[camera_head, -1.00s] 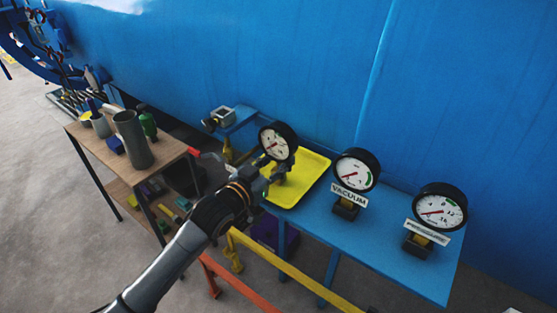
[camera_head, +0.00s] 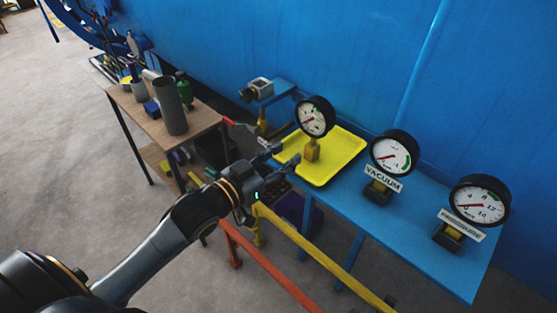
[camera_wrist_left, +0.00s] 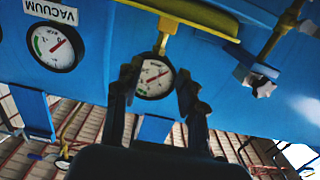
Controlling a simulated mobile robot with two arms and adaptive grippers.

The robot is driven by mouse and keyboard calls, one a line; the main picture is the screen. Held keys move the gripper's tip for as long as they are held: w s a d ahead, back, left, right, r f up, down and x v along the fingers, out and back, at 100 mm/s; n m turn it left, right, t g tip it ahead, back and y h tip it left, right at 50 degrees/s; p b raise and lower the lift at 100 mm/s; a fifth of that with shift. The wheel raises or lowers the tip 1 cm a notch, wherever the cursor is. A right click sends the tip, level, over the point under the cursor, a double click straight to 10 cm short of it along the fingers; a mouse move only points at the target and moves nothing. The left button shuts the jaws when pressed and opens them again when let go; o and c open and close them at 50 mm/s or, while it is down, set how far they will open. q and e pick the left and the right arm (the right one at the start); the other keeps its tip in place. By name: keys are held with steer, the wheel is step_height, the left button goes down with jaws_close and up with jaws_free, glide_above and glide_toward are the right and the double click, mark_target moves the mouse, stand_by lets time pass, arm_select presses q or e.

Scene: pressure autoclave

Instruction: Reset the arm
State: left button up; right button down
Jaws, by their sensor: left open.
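My left gripper (camera_head: 281,157) is open and empty, with its two fingers spread just left of the yellow tray (camera_head: 346,160). A round black-rimmed gauge (camera_head: 315,117) with a white dial and brass stem stands upright on the tray, just beyond the fingertips. In the left wrist view the gauge (camera_wrist_left: 155,77) shows upside down between the open fingers (camera_wrist_left: 158,88); it looks free of them. My right gripper is not in view.
The blue table (camera_head: 378,232) also holds the vacuum gauge (camera_head: 394,154) and another labelled gauge (camera_head: 480,203). A wooden table (camera_head: 138,114) with cylinders stands at left. Yellow (camera_head: 316,258) and orange (camera_head: 265,265) rails run below. Blue wall lies behind.

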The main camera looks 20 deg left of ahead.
arm_select(q)
steer(key=shift+s+a, duration=0.15)
steer(key=shift+s, duration=0.35)
